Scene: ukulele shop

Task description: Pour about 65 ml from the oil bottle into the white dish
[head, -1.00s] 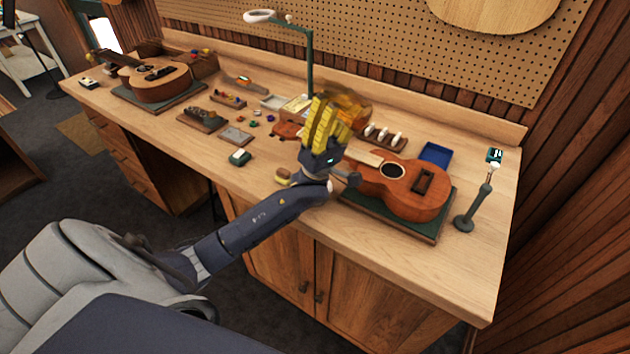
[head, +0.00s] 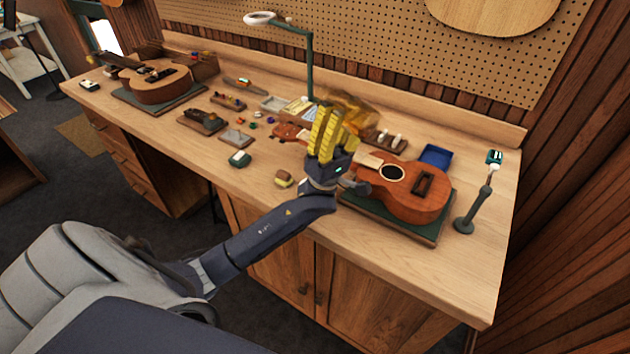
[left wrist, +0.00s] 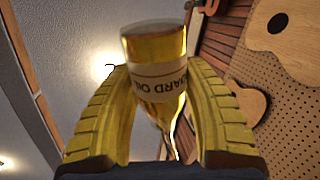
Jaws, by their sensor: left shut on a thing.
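The oil bottle (head: 354,108) is clear with amber oil and shows blurred behind my left fingers in the head view. In the left wrist view the bottle (left wrist: 155,85) lies between the two yellow fingers, with its label upside down in the picture and its narrow end toward the palm. My left gripper (head: 334,120) is shut on the bottle and holds it above the bench, with the bottle strongly tilted. I cannot make out the white dish for certain; the gripper and bottle hide part of the bench. My right gripper is not in view.
A ukulele (head: 408,188) lies on a green mat just right of my left gripper. A block with white pegs (head: 388,139), a blue tray (head: 436,156) and a lamp (head: 309,65) stand near. Small parts lie to the left. The bench's front left of the gripper is mostly clear.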

